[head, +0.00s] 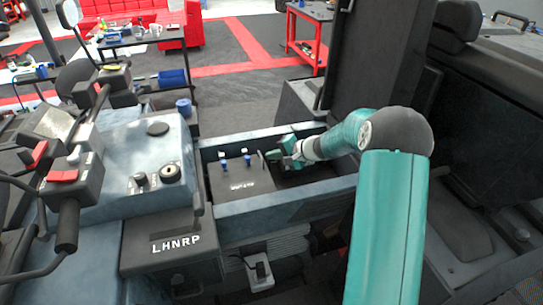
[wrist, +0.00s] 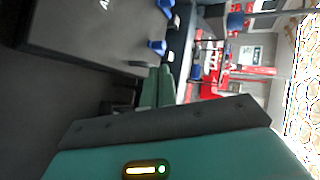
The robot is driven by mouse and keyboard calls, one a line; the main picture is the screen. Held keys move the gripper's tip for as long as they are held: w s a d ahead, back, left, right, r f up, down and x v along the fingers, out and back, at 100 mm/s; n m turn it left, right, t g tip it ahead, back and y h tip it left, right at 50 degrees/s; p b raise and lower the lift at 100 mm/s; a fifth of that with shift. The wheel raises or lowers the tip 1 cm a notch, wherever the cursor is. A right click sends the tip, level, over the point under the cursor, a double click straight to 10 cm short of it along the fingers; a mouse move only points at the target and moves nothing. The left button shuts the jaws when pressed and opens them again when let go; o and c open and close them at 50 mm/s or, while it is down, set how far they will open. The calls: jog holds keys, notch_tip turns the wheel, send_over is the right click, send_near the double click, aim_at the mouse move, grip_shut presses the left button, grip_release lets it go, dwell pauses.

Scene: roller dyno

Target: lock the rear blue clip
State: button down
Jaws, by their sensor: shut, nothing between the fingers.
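Two small blue clips stand on a dark box (head: 242,183) inside the blue-grey console bay. One clip (head: 223,163) is at the left and the other clip (head: 247,159) a little to its right; I cannot tell which is the rear one. In the wrist view a blue clip (wrist: 157,46) lies just beyond the fingertips and another blue clip (wrist: 166,5) shows at the top edge. My gripper (head: 276,154) is shut and empty, right of the clips and apart from them. Its green fingers (wrist: 158,85) show in the wrist view. Whether either clip is locked is too small to tell.
The bay's rim (head: 290,205) surrounds the box. A control console (head: 150,150) with knobs and levers stands to the left. A tall dark panel (head: 375,60) rises behind my arm, and a seat (head: 460,190) is at the right. A red bench (head: 305,45) stands farther back.

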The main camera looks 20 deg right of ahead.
aim_at(256, 163)
jog(key=x, duration=0.8)
jog(key=shift+r, duration=0.1)
jog(key=shift+s, duration=0.1)
jog(key=shift+w, duration=1.3)
jog(key=shift+s+d+r, duration=0.1)
